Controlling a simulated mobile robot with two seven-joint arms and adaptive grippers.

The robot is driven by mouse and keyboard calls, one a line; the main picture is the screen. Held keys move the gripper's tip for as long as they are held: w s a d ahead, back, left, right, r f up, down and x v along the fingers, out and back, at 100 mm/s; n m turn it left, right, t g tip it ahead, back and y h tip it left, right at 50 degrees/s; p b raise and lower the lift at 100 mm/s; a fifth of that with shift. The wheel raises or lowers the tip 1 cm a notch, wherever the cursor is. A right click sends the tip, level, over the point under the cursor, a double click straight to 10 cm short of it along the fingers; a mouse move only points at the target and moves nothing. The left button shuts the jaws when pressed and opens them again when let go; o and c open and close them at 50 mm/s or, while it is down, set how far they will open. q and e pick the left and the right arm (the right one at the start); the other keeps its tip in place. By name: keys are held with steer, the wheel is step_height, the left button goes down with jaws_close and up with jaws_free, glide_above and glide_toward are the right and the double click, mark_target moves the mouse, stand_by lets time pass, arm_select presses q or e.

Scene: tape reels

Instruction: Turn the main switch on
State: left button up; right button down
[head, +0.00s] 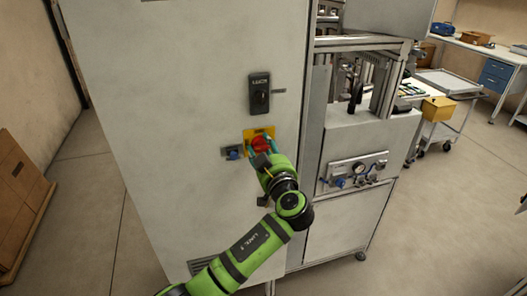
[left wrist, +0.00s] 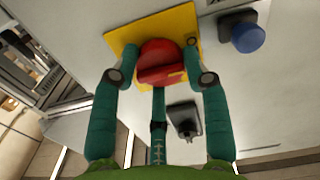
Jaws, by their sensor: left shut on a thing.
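The main switch is a red rotary knob (head: 260,144) on a yellow plate (head: 248,134), mounted on the front of a tall light-grey cabinet (head: 190,90). In the left wrist view the red knob (left wrist: 158,62) sits between the teal fingers of my left gripper (left wrist: 156,72), with the yellow plate (left wrist: 190,22) behind it. My left gripper (head: 262,150) is shut on the knob, its fingertips on either side of it. The knob's grip bar looks roughly level in the wrist view. My right gripper is not in view.
A blue button (head: 234,154) is left of the switch, and it also shows in the left wrist view (left wrist: 247,37). A black handle lock (head: 260,94) is above. A machine with a gauge panel (head: 356,172) stands at the right. Cardboard (head: 20,205) leans at the left.

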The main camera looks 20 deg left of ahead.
arm_select(q)
steer(key=m+b, duration=0.1)
steer(key=b, duration=0.1)
steer(key=shift+m+b, duration=0.3)
steer(key=shift+m, duration=0.1)
steer(key=shift+r+m+b, duration=0.15)
steer(key=shift+m+b, duration=0.25)
steer(key=shift+m, duration=0.4)
steer(key=shift+r+m, duration=0.15)
steer(key=shift+m, duration=0.75)
steer(key=m, duration=0.2)
steer(key=shift+r+m, duration=0.1)
steer(key=shift+m, duration=0.3)
steer(key=m+p, duration=0.1)
steer(key=m, duration=0.1)
steer(key=shift+r+m, duration=0.1)
steer(key=shift+m, duration=0.3)
steer(key=m+p, duration=0.1)
steer(key=m, duration=0.3)
steer(key=shift+w+p, duration=0.1)
steer(key=shift+p, duration=0.2)
steer(key=shift+m+p, duration=0.5)
steer(key=shift+m, duration=0.7)
steer(key=shift+d, duration=0.1)
